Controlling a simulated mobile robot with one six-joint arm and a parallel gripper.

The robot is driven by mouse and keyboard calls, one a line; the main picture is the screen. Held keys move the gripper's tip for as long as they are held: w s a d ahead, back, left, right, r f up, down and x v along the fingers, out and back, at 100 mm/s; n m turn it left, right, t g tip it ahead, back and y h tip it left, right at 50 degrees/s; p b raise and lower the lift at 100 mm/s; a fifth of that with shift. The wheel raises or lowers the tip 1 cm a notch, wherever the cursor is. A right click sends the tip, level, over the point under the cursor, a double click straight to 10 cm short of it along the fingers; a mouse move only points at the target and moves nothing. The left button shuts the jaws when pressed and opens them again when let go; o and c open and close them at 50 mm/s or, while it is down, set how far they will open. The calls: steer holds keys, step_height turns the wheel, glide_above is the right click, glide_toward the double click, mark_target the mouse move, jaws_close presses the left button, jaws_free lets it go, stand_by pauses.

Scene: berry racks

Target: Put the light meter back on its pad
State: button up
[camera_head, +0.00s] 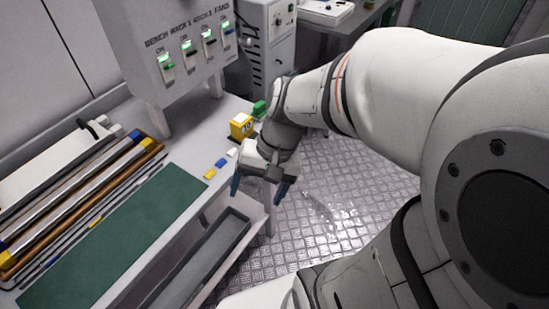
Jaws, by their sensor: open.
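No object is plainly identifiable as the light meter. A small yellow box (240,125) with a dark marked face stands upright near the bench's right end. A small green item (260,108) sits just behind it, partly hidden by my arm. A flat dark green mat (125,240) lies along the bench's front; I cannot tell whether it is the pad. My gripper (259,188) is open with blue fingertips pointing down, in front of the yellow box near the bench's right edge. Nothing shows between its fingers.
Small yellow, blue and white blocks (220,162) lie left of my gripper. Long rods (75,195) fill the bench's left. A switch panel (185,45) stands behind. An open grey trough (200,265) sits below the bench front. The metal floor to the right is clear.

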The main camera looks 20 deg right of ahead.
steer(key=d+r+n+t+h, duration=0.3)
steer(key=d+r+n+h, duration=0.1)
steer(key=shift+w+d, duration=0.3)
steer(key=shift+d, duration=0.1)
steer(key=p+v, duration=0.3)
steer(key=shift+w+r, duration=0.15)
steer(key=shift+r, duration=0.05)
stand_by(0.6)
